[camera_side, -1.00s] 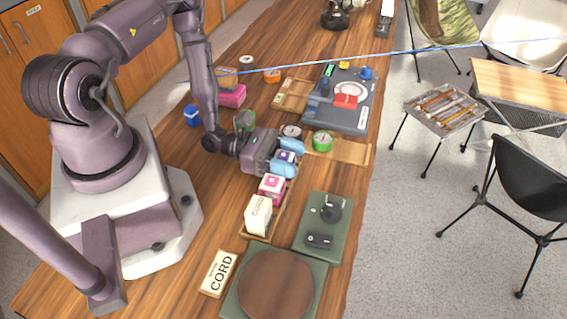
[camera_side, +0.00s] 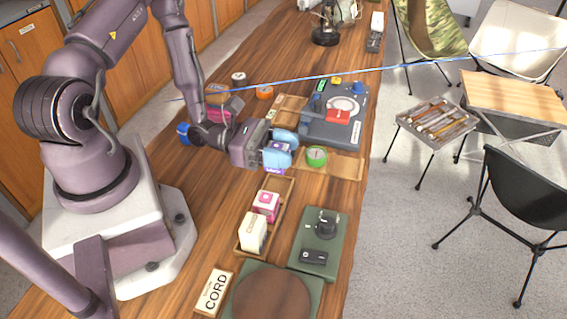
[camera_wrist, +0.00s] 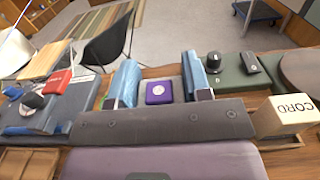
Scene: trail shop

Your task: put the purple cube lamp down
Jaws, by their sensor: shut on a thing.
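My gripper (camera_side: 280,149) has blue fingertips and is shut on the purple cube lamp (camera_wrist: 158,92). In the wrist view the lamp sits between the fingers, its purple top with a pale round mark facing the camera. In the side view the fingers hide most of it; a purple part shows at their lower edge. The gripper is beyond the far end of a narrow wooden tray (camera_side: 284,196). That tray holds a pink cube (camera_side: 265,206) and a cream CORD box (camera_side: 252,232); the far end of the tray is bare. The lamp's height above the table is hard to tell.
A green round tin (camera_side: 316,156) stands on a wooden board (camera_side: 345,167) just right of the gripper. A blue-grey panel (camera_side: 320,130) with a red block lies behind. A green panel (camera_side: 322,228) with a black knob and a CORD card (camera_side: 213,291) are nearer the front.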

